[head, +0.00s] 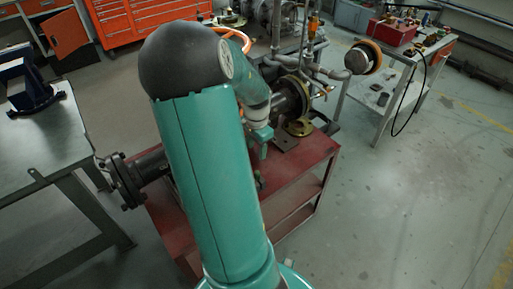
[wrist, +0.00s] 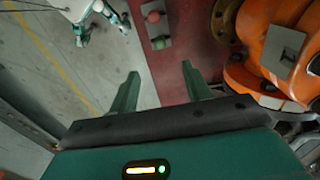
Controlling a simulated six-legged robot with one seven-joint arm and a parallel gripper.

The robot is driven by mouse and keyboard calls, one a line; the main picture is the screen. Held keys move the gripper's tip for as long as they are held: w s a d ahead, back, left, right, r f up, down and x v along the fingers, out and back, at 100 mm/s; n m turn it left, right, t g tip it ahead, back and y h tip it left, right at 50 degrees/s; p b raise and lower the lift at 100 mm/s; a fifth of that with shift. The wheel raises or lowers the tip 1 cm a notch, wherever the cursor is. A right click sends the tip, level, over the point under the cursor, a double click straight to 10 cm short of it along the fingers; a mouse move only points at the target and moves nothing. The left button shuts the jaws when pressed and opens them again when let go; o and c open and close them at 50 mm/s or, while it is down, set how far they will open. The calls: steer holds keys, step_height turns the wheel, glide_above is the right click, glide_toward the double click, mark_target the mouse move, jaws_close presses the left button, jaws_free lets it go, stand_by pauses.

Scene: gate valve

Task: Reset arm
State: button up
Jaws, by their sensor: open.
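My gripper (wrist: 160,80) is open in the wrist view, with its two green fingers apart and nothing between them. The fingers point over the red bench top (wrist: 180,60). An orange part (wrist: 262,45), probably of the valve, stands close to the right of the fingers, apart from them. In the head view my teal arm covers much of the middle, and the gripper end is mostly hidden behind it. Part of an orange ring (head: 238,36) shows behind the arm. Dark pipework with a flange (head: 292,95) lies on the red bench (head: 305,165).
A grey plate with a red and a green button (wrist: 160,42) lies on the bench. A dark flanged pipe end (head: 124,180) sticks out left. A metal table with a vise (head: 28,85) is at left, a trolley (head: 362,95) at right. Floor at right is clear.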

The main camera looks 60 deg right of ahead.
stand_by(0.3)
steer(key=w+a+r+n+t, duration=0.2)
steer(key=w+a+r+n, duration=0.4)
steer(key=a, duration=0.5)
steer(key=w+a+r+n+t, duration=0.1)
steer(key=w+a+r+n, duration=0.5)
steer(key=a, duration=0.5)
steer(key=s+a+r+n+t, duration=0.1)
steer(key=a+r+n, duration=0.3)
steer(key=a, duration=0.6)
steer(key=s+a+r+n+t, duration=0.1)
steer(key=s+a+r+n, duration=0.3)
steer(key=a+n, duration=0.3)
steer(key=a+r, duration=0.1)
steer(key=a, duration=0.2)
steer(key=shift+a+t, duration=0.15)
steer(key=shift+t, duration=0.15)
steer(key=shift+w, duration=0.1)
